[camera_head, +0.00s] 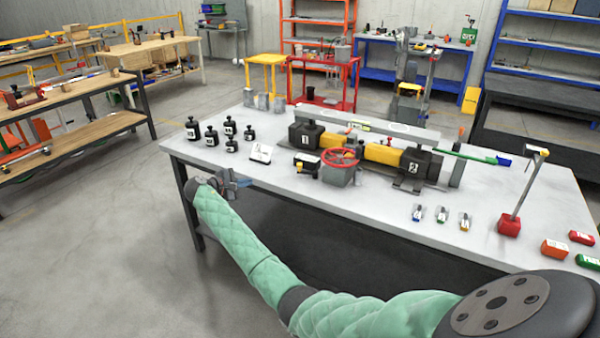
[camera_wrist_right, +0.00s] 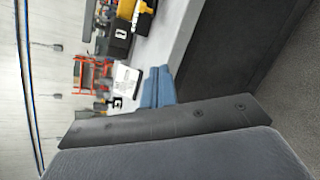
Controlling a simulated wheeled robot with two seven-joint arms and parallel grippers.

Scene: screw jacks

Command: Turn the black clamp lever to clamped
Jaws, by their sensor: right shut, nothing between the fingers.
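The jack rig stands on the grey table (camera_head: 230,165). It has black block 1 (camera_head: 305,136), black block 2 (camera_head: 413,167), a yellow body (camera_head: 382,154) and a red handwheel (camera_head: 340,156) on a grey housing (camera_head: 337,176). I cannot single out the black clamp lever for sure; small dark parts show around the handwheel. My right gripper (camera_head: 243,182) is at the table's front left edge, left of the rig and apart from it. Its blue fingers (camera_wrist_right: 160,85) are shut and empty in the right wrist view. My left gripper is not in view.
Several black weights (camera_head: 211,137) and a white card (camera_head: 260,153) stand on the left of the table. Small coloured clips (camera_head: 441,215), a red-based stand (camera_head: 509,225) and coloured boxes (camera_head: 555,249) are on the right.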

